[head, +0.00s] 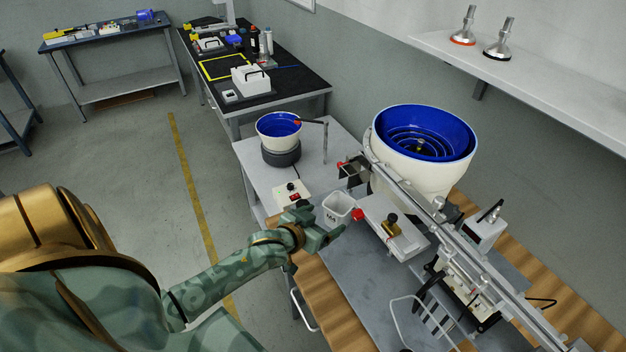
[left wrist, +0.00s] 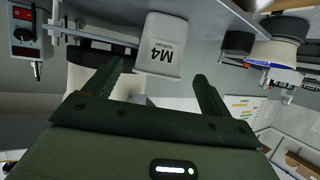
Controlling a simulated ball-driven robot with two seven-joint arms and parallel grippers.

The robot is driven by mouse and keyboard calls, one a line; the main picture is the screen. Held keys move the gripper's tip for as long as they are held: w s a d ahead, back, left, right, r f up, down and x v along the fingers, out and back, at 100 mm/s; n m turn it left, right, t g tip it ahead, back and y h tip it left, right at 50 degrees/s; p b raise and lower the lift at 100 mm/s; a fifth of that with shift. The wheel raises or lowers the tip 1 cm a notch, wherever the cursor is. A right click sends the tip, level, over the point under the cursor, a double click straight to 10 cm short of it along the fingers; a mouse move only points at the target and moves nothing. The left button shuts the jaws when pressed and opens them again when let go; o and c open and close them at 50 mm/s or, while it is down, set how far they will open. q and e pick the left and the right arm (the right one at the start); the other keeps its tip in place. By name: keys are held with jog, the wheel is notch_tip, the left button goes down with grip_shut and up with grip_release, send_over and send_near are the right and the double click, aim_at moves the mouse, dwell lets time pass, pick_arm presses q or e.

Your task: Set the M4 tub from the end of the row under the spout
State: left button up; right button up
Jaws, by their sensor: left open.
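A small pale tub (head: 338,207) stands on the grey work surface, open side up, left of a flat white unit. In the left wrist view the tub (left wrist: 163,45) appears upside down with a black "M4" on its front. My left gripper (head: 328,238) is open and just in front of the tub in the head view. In the left wrist view its two fingers (left wrist: 158,72) are spread, with the tub between and beyond their tips; I see no contact. A dark chute end (head: 352,172) is behind the tub. My right gripper is not in view.
A large blue-lined bowl feeder (head: 424,140) stands behind right, with a long metal rail (head: 420,205) running past it. A smaller blue-lined bowl (head: 279,128) and a control box with red switch (head: 292,193) are behind left. A red knob (head: 358,215) is close right of the tub.

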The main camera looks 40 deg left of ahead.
pick_arm(q)
jog(key=v, duration=0.4)
jog(key=shift+p, duration=0.35)
jog(key=shift+w, duration=0.1)
dwell(0.7)
